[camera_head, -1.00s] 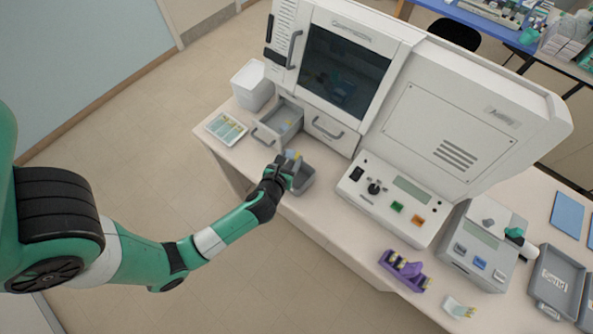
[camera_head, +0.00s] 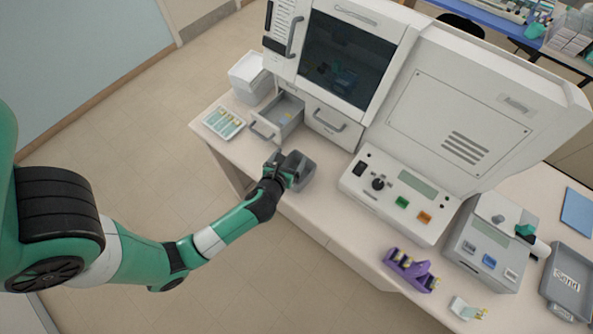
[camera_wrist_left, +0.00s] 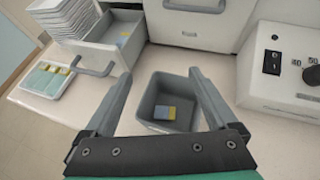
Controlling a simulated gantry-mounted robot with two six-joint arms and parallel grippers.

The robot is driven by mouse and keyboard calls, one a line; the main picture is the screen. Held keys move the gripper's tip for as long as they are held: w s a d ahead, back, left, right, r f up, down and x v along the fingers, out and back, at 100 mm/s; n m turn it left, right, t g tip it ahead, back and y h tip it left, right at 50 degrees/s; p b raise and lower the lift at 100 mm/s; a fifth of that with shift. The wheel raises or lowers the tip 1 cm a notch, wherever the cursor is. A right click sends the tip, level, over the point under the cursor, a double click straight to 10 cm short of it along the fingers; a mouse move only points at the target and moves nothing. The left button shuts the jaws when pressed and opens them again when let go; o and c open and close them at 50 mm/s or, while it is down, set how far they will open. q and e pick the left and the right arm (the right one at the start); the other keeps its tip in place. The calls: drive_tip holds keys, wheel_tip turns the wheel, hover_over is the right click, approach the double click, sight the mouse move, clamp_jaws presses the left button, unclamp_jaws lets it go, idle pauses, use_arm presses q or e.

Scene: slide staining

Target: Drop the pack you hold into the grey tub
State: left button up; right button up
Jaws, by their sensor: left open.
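The grey tub (camera_head: 307,174) stands on the bench in front of the white machine; it also shows in the left wrist view (camera_wrist_left: 147,98). A small pack (camera_wrist_left: 165,112), yellow and blue, lies inside the tub on its floor. My left gripper (camera_head: 289,165) is open and empty over the tub. In the left wrist view its two fingers (camera_wrist_left: 159,78) are spread apart on either side of the tub. My right gripper is in no view.
An open drawer (camera_head: 284,110) with a small pack inside is behind the tub. The control panel (camera_head: 402,200) is close on the right.

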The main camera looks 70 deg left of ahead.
use_arm(q)
drive_tip(key=p+v, duration=0.1)
drive_tip(key=v, duration=1)
drive_tip(key=shift+s+d, duration=0.15)
drive_tip(key=shift+d, duration=0.1)
drive_tip(key=shift+r, duration=0.1)
